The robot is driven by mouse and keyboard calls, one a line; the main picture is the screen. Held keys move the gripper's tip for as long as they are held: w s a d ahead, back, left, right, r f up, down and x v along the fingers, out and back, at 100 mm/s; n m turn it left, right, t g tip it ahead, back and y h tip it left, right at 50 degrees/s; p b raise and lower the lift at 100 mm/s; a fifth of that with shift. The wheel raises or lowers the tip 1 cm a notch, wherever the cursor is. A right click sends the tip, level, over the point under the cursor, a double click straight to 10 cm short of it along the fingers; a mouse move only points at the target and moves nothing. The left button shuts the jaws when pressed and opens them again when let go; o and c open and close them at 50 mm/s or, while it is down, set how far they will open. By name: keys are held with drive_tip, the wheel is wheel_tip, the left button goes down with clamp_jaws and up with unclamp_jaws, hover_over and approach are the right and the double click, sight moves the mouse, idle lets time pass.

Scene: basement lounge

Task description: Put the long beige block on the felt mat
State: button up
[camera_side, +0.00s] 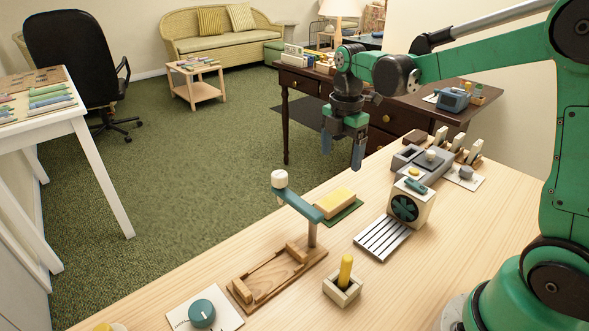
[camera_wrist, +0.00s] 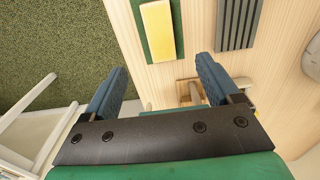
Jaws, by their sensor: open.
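The long beige block (camera_side: 335,203), pale yellowish in colour, lies flat on the dark green felt mat (camera_side: 347,218) near the table's far edge. The block (camera_wrist: 158,30) and mat (camera_wrist: 179,12) also show at the top of the wrist view, with mat visible along the block's sides. My gripper (camera_side: 342,154) is open and empty, raised above the table beyond the block and apart from it. In the wrist view its two blue fingers (camera_wrist: 163,72) are spread wide with nothing between them.
A lamp-like post with a teal arm (camera_side: 300,203) rises close beside the block from a wooden tray (camera_side: 262,284). A slatted grey rack (camera_side: 382,238) and a fan box (camera_side: 408,205) stand to the right. A yellow peg (camera_side: 346,269) stands in a small holder in front.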

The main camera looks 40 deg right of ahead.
drive_tip(key=s+a+r+m+t, duration=0.2)
drive_tip(key=s+a+m+t, duration=0.5)
drive_tip(key=m, duration=1.1)
drive_tip(key=shift+s+a+r, duration=0.25)
drive_tip(key=shift+s+r, duration=0.05)
drive_tip(key=shift+s, duration=0.35)
